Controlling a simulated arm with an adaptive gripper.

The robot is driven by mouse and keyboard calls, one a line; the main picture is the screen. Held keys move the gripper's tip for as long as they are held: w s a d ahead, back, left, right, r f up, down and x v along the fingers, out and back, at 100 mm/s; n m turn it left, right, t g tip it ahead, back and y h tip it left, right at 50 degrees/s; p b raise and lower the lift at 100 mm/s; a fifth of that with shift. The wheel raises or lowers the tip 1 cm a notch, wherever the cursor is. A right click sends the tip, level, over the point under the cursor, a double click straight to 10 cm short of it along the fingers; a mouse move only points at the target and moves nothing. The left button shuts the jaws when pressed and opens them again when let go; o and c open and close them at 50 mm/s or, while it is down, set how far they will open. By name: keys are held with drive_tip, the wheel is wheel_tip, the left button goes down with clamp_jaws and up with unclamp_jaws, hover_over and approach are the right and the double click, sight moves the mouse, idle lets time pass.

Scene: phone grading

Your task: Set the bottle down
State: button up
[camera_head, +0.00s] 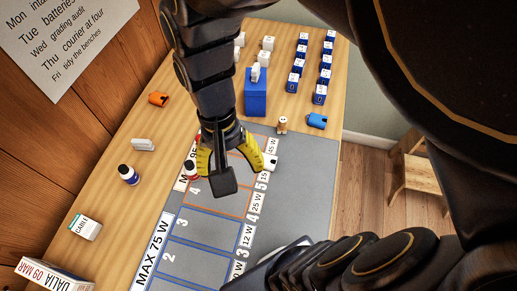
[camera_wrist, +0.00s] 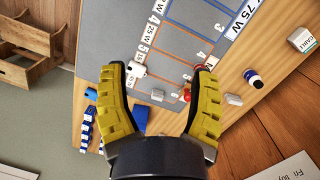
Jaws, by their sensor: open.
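My gripper (camera_head: 230,172) is open over the grey mat (camera_head: 207,262), its yellow fingers spread with nothing between them; in the wrist view the gripper (camera_wrist: 160,72) also shows wide apart. A small white bottle with a red top (camera_head: 191,170) stands beside the left finger in the head view, near the mat's left edge; its red top (camera_wrist: 198,67) shows by the right finger in the wrist view. Whether the finger touches it, I cannot tell. A dark blue and white bottle (camera_head: 128,175) stands on the bench farther left, and in the wrist view (camera_wrist: 253,78).
A white block (camera_head: 270,161) sits by the other finger. A blue box (camera_head: 255,98) stands behind my gripper, with rows of blue and white blocks beyond. An orange piece (camera_head: 158,99), a white piece (camera_head: 143,144) and a carton (camera_head: 85,227) lie left. The mat's lower lanes look clear.

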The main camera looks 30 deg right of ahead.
drive_tip(key=s+d+r+n, duration=0.1)
drive_tip(key=s+r+n, duration=0.2)
drive_tip(key=s+n, duration=0.2)
drive_tip(key=shift+s+d, duration=0.25)
drive_tip(key=shift+s, duration=0.95)
drive_tip(key=shift+a+f, duration=0.1)
drive_tip(key=shift+f, duration=0.05)
drive_tip(key=o, duration=0.5)
drive_tip(key=shift+o, duration=0.9)
drive_tip(key=shift+w, duration=0.35)
drive_tip(key=w+d+f+m+t, duration=0.1)
drive_tip(key=w+d+f+m, duration=0.1)
drive_tip(key=w+d+m, duration=0.35)
drive_tip(key=w+d+f+m+t, duration=0.1)
drive_tip(key=w+d+f+m, duration=0.2)
drive_tip(key=w+d, duration=0.55)
wheel_tip(320, 180, down, 10)
drive_tip(key=w+a, duration=0.2)
drive_tip(key=shift+w+r, duration=0.15)
drive_tip(key=shift+w, duration=0.05)
